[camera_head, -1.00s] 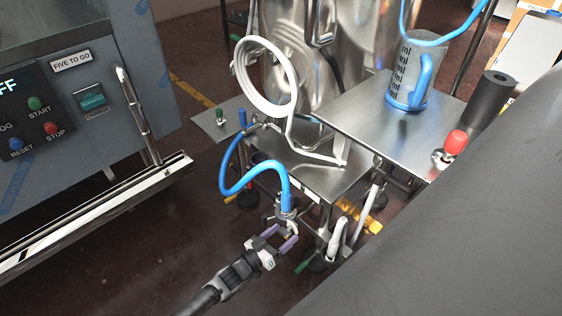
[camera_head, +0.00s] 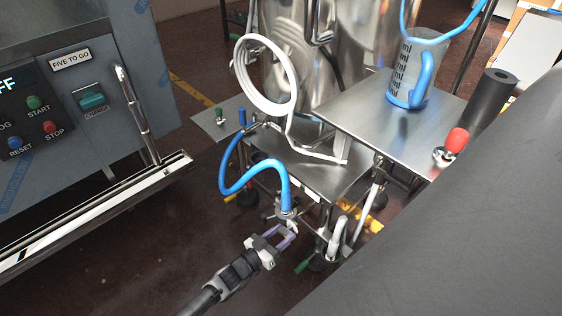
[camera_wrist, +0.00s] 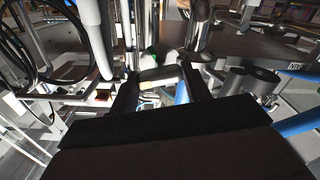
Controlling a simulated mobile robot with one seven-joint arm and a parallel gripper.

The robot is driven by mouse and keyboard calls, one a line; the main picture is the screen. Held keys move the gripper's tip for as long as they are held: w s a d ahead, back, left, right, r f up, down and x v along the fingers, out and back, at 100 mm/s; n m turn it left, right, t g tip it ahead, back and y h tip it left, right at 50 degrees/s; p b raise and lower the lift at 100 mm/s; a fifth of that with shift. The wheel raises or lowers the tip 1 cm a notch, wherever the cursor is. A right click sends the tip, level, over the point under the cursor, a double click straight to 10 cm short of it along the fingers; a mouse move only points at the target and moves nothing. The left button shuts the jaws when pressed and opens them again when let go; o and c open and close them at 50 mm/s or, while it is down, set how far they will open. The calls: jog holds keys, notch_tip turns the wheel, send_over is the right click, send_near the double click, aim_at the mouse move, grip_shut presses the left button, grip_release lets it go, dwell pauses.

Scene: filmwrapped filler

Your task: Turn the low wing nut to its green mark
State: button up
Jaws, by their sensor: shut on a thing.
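The low wing nut (camera_head: 291,226) is a small pale metal piece below the end of the blue hose, in front of the low steel shelf. My gripper (camera_head: 283,237), with purple fingertips, is shut on it at the front lower middle of the head view. In the wrist view my gripper's dark fingers (camera_wrist: 158,85) stand on either side of a pale metal bar (camera_wrist: 158,75), which appears to be the nut. A small green patch (camera_wrist: 171,55) shows just beyond it; I cannot tell whether this is the mark. The nut's exact angle is unclear.
The blue hose (camera_head: 226,188) curves just above my gripper. A low steel shelf (camera_head: 310,178) and a higher one with a measuring jug (camera_head: 407,75) stand behind. A green-ended handle (camera_head: 302,267) is close at the right.

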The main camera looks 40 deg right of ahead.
jog(key=shift+m+b, duration=2.25)
jog(key=shift+m, duration=5.15)
jog(key=o, duration=1)
jog(key=s+a, duration=0.1)
jog(key=a, duration=1.3)
